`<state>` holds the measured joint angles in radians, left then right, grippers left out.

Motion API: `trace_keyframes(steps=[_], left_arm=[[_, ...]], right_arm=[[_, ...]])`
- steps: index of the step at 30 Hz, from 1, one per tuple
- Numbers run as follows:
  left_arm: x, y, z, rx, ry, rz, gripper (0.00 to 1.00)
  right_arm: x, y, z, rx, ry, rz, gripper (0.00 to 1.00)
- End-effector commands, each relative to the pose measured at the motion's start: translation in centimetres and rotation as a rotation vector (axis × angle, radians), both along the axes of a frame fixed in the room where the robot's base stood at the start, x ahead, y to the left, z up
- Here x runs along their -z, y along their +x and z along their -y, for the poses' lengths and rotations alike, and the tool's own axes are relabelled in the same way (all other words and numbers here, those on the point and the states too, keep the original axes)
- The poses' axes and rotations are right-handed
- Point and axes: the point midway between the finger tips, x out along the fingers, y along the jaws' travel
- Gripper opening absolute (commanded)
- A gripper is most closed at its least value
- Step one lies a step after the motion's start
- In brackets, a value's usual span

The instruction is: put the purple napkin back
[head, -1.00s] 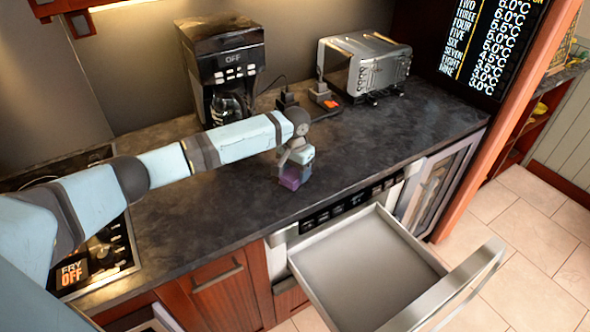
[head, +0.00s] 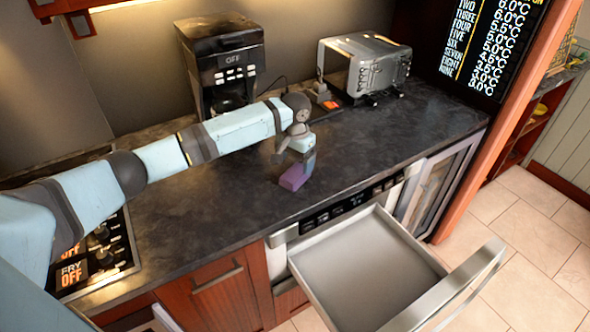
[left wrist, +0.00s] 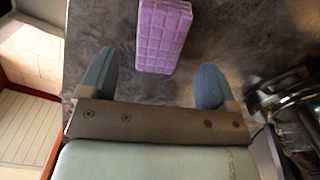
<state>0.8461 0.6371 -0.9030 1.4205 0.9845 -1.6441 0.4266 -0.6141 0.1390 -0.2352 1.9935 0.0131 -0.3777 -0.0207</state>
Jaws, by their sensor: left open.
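The purple napkin (head: 295,175) looks like a purple block and lies on the dark countertop, behind the open drawer. It also shows in the left wrist view (left wrist: 162,35), at the top middle, with a grid pattern on its face. My left gripper (head: 297,157) is just above and behind it and hides part of it in the head view. In the left wrist view its two fingers (left wrist: 155,85) are spread wide, with the napkin ahead of and between them, apart from both. My right gripper is not in view.
An open, empty microwave drawer (head: 330,272) juts out below the counter front. A coffee maker (head: 228,62) and a toaster (head: 375,68) stand at the back. A stove (head: 105,235) is at the left. The counter right of the napkin is clear.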

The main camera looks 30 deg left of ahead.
Motion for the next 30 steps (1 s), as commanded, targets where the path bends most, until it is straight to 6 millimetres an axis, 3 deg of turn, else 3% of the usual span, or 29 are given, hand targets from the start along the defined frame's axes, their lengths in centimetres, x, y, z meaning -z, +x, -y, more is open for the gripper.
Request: trace_keyframes(steps=[6, 12, 30], left_arm=[[-4.8, 0.1, 0.1, 0.001, 0.0, 0.003, 0.83], [-7.3, 0.0, 0.1, 0.0, -0.001, 0.001, 0.83], [-7.9, 0.0, 0.1, 0.0, -0.001, 0.0, 0.83]], right_arm=[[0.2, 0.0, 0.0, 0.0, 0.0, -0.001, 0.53], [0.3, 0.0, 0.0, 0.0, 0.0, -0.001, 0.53], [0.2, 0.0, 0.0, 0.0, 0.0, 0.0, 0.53]])
